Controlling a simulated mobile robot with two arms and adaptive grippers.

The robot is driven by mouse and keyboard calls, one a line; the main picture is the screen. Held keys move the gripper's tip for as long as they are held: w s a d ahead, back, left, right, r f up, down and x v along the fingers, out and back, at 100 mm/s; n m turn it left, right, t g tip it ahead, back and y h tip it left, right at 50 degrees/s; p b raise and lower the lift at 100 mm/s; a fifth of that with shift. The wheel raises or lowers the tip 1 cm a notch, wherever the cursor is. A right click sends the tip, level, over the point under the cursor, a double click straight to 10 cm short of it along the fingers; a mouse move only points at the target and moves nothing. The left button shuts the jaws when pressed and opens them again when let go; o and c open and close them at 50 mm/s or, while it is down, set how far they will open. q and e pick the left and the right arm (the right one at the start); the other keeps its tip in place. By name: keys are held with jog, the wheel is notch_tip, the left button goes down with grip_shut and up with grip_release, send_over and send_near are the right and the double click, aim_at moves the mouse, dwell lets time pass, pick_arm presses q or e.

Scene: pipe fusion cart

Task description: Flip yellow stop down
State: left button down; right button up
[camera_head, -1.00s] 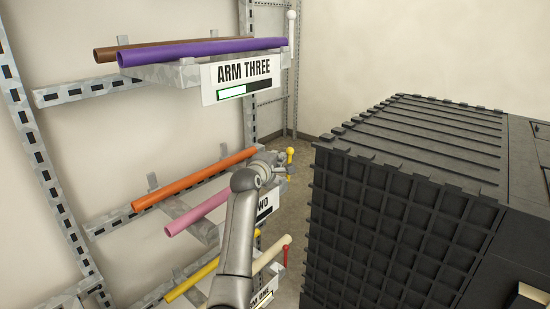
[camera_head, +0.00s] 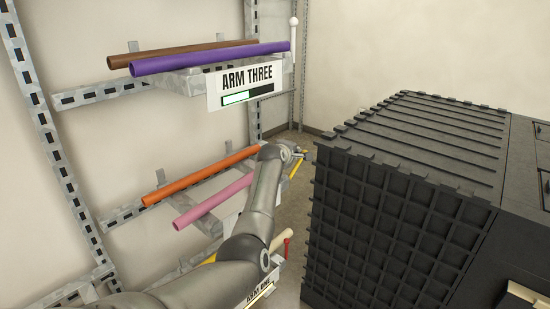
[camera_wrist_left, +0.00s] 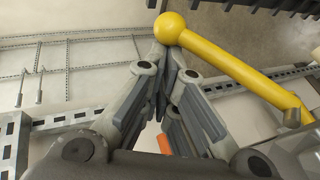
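The yellow stop (camera_head: 297,167) is a rod with a ball end at the front of the middle shelf arm. In the head view it leans to the right. In the left wrist view its ball (camera_wrist_left: 170,27) is just beyond my fingertips, and its rod (camera_wrist_left: 235,68) runs down to the right to its pivot. My left gripper (camera_head: 298,152) is by the top of the stop. In the left wrist view its fingers (camera_wrist_left: 172,58) are together, with the ball at their tips and not between them. Contact is hard to tell. My right gripper is not in view.
An orange pipe (camera_head: 200,175) and a pink pipe (camera_head: 213,200) lie on the middle shelf arm beside my left arm. Purple (camera_head: 208,57) and brown (camera_head: 180,53) pipes lie above. A large black ribbed box (camera_head: 400,210) stands close on the right.

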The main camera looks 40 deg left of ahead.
pick_arm(q)
jog(key=f, duration=0.1)
jog(key=f+g+p, duration=0.1)
jog(key=w+d+f+p, duration=0.1)
jog(key=shift+f+g, duration=0.3)
jog(key=shift+f, duration=0.05)
dwell(0.8)
jog(key=shift+a+r, duration=0.1)
